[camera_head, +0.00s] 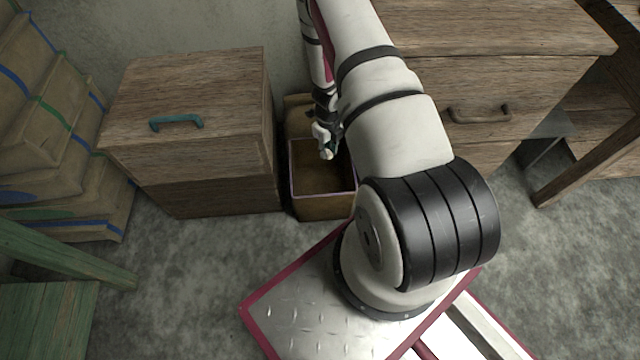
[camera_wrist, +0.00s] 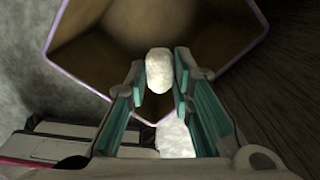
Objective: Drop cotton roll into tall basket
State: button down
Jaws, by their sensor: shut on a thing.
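The white cotton roll (camera_wrist: 159,72) is between the fingertips of my gripper (camera_wrist: 160,66) in the wrist view. My gripper is shut on it, with one teal-padded finger on each side. In the head view my gripper (camera_head: 328,152) hangs over the opening of the tall basket (camera_head: 322,207), a brown open box with a pale purple rim. The basket's rim (camera_wrist: 75,82) and dark inside fill the upper part of the wrist view, beyond the roll. My arm hides part of the basket's right side in the head view.
A wooden cabinet (camera_head: 195,135) with a teal handle stands close on the basket's left. A wooden drawer unit (camera_head: 500,75) stands to the right. A brown object (camera_head: 298,108) shows behind the basket. Stacked sacks (camera_head: 60,150) are at the far left.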

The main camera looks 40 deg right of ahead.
jog(key=c, duration=1.3)
grip_release()
notch_tip(320, 180, up, 12)
jog(key=shift+f, duration=0.1)
